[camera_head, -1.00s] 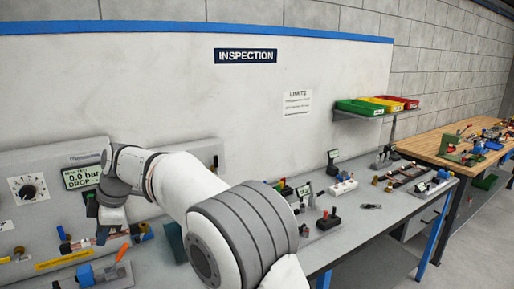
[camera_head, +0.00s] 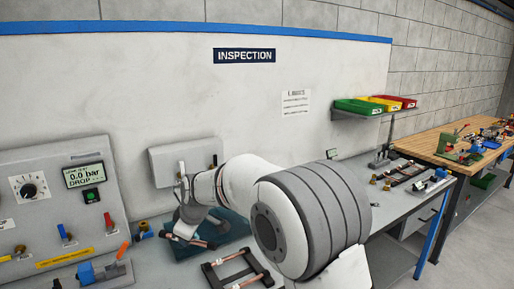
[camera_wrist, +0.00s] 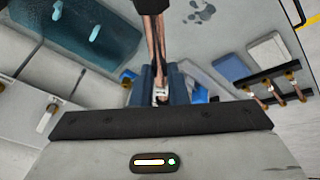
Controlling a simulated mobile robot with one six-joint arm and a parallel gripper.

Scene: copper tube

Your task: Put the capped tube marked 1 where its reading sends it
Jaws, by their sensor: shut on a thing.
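My gripper (camera_head: 188,228) is shut on a copper tube (camera_head: 196,242), to the right of the test panel and over a teal mat. In the wrist view the tube (camera_wrist: 153,40) runs up the picture from between my blue-grey fingers (camera_wrist: 160,88), with a dark piece at its far end. A small white patch shows on it near the fingers, but I cannot read a number. The grey test panel (camera_head: 50,215) at the left has a display (camera_head: 84,176) that shows 0.0 bar and DROP; its top line is too small to read.
The teal mat (camera_head: 232,224) lies on the bench. A black rack (camera_head: 213,279) is in front of it. Green (camera_head: 356,106), yellow (camera_head: 382,103) and red (camera_head: 405,102) bins stand on a shelf at the right. A wooden bench (camera_head: 432,139) with tools stands beyond. My arm hides the bench middle.

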